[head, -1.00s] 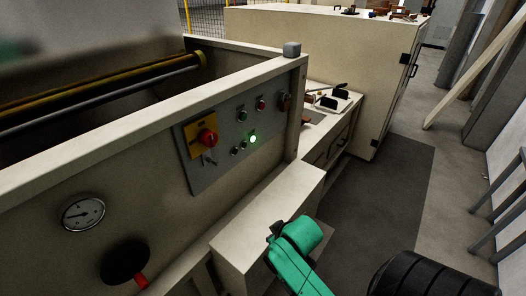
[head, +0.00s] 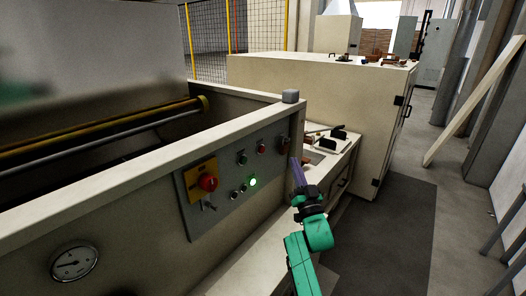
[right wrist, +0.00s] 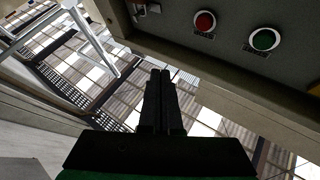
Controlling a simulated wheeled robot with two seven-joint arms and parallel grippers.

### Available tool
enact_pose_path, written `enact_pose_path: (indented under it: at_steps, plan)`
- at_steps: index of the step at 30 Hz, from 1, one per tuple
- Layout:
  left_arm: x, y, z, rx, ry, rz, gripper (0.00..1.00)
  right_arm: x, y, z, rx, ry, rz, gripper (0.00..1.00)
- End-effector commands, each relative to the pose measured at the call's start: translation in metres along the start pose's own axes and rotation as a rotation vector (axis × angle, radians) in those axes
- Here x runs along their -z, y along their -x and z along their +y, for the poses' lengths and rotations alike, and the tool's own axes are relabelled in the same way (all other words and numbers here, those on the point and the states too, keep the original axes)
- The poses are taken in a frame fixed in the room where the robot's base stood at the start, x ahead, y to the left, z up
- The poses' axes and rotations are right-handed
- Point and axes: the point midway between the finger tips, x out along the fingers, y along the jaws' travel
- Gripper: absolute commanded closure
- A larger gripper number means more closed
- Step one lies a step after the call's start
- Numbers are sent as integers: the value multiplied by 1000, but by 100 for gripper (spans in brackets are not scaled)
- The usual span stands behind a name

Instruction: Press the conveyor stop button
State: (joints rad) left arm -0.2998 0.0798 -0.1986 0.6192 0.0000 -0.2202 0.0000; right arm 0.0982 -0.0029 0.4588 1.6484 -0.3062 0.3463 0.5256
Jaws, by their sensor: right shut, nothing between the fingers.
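A grey control panel (head: 228,186) sits on the cream machine's side wall. It carries a red mushroom knob (head: 208,183) on a yellow plate, a small red button (head: 262,149), a green button (head: 242,159) and a lit green lamp (head: 252,182). My right gripper (head: 296,165) is shut and empty, near the panel's right end, apparently apart from the buttons. Its fingers (right wrist: 161,80) point up below the buttons in the wrist view.
A red-brown switch (head: 283,144) is at the panel's right end, close to my fingertips. A gauge (head: 74,262) is lower left on the wall.

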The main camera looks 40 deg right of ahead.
Motion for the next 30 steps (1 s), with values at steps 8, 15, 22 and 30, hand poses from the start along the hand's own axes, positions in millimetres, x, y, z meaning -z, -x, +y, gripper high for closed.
enact_pose_path:
  at_steps: [8,15,22,30]
  plan:
    - [-1,-16,0,0,-1,0,50,-15,-15,-12,0,-3,1,100]
    - [-3,-36,1,0,-1,0,50,-34,-40,-30,1,-2,1,100]
    - [-4,-49,1,0,-2,1,50,-45,-57,-42,0,0,-1,100]
    - [-4,-49,1,-1,-2,1,50,-45,-61,-45,1,1,-2,100]
